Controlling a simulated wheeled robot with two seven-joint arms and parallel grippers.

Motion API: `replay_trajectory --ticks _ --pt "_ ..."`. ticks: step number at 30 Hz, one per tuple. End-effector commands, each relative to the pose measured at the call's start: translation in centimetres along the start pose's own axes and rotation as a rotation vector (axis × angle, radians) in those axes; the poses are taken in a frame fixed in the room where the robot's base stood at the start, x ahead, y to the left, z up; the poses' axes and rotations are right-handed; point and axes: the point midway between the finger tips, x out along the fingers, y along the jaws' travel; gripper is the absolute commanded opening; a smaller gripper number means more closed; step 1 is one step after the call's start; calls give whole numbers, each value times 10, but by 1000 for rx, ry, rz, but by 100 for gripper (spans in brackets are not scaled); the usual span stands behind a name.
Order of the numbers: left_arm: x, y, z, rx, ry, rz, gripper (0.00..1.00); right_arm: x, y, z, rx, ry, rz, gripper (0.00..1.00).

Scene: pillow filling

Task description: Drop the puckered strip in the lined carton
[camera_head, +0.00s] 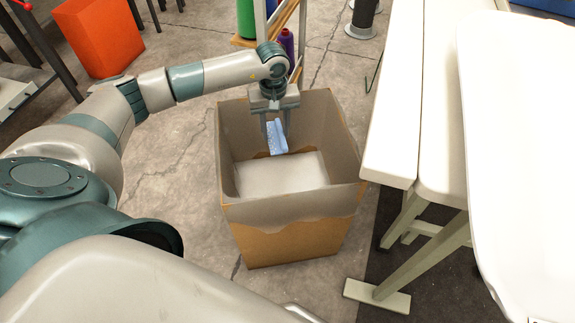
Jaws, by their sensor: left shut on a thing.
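The puckered strip (277,138) is a small light-blue piece. My left gripper (274,124) is shut on it and points downward, over the opening of the lined carton. The lined carton (290,240) is a tall brown cardboard box with a greyish liner folded over its rim, standing on the floor. A pale white surface shows inside it, below the strip. The strip appears apart from that surface, though its exact height is hard to tell. My right gripper is not in view.
A white table (397,90) stands close to the carton's right side, with a white board or tray (520,120) farther right. An orange bin (97,38) is at the upper left. A shelf with thread spools (286,45) stands behind the carton. Concrete floor left of the carton is clear.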

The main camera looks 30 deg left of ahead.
Motion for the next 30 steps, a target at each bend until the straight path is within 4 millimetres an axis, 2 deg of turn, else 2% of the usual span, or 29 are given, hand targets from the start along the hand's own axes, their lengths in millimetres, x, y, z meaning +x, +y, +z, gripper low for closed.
replay_trajectory --ticks 1,3,17,23,30 --pt "0 0 0 0 0 0 44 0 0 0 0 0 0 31" --pt "0 0 0 0 0 0 61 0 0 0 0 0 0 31" --pt "-5 0 0 0 1 0 62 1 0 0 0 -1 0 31" --pt "-25 0 -1 0 3 2 62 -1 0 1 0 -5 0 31" --pt "-68 1 -1 0 4 3 62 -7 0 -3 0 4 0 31"
